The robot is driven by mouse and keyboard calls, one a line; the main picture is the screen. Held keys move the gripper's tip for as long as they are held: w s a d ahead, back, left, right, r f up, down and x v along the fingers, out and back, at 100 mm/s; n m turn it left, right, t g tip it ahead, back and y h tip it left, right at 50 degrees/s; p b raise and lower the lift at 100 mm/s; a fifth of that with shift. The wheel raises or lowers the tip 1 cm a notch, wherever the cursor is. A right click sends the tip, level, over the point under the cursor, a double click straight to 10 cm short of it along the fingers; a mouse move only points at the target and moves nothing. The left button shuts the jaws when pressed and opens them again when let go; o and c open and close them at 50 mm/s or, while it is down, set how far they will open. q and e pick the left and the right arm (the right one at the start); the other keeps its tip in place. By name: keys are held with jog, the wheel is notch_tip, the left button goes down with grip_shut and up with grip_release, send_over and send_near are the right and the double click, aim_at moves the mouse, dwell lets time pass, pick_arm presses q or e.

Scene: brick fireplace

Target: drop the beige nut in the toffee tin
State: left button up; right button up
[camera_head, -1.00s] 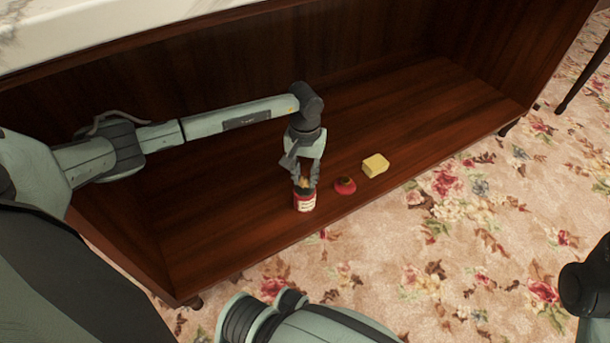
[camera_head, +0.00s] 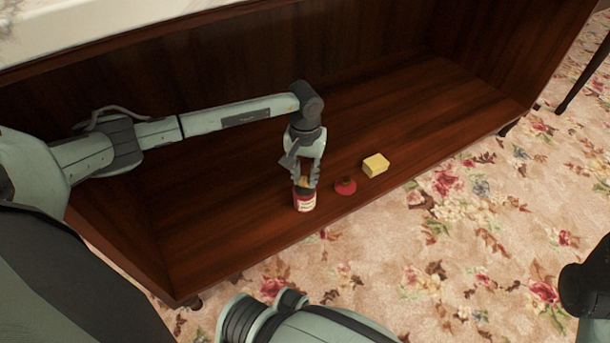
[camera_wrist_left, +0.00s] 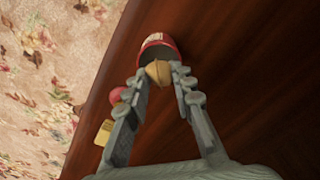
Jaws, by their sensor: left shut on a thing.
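The toffee tin (camera_head: 305,202) is a small red can with a pale label, standing upright on the wooden cabinet floor. It also shows in the left wrist view (camera_wrist_left: 157,41), with its dark open mouth toward me. My left gripper (camera_head: 305,184) points down right over the tin. It is shut on the beige nut (camera_wrist_left: 158,72), a tan rounded piece between the fingertips. The nut sits at the tin's mouth; I cannot tell how far inside it is. My right gripper is not in view.
A red round thing with a dark knob (camera_head: 345,186) lies just right of the tin. A yellow block (camera_head: 375,165) lies beyond it, near the front edge. The cabinet floor (camera_head: 440,100) is clear further right; a back wall and top enclose it.

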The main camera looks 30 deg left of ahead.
pick_arm(q)
jog(key=o, duration=0.8)
jog(key=shift+o, duration=0.2)
jog(key=shift+r+p, duration=1.6)
jog(key=shift+r, duration=0.95)
jog(key=shift+d+f, duration=0.1)
jog(key=shift+d, duration=0.05)
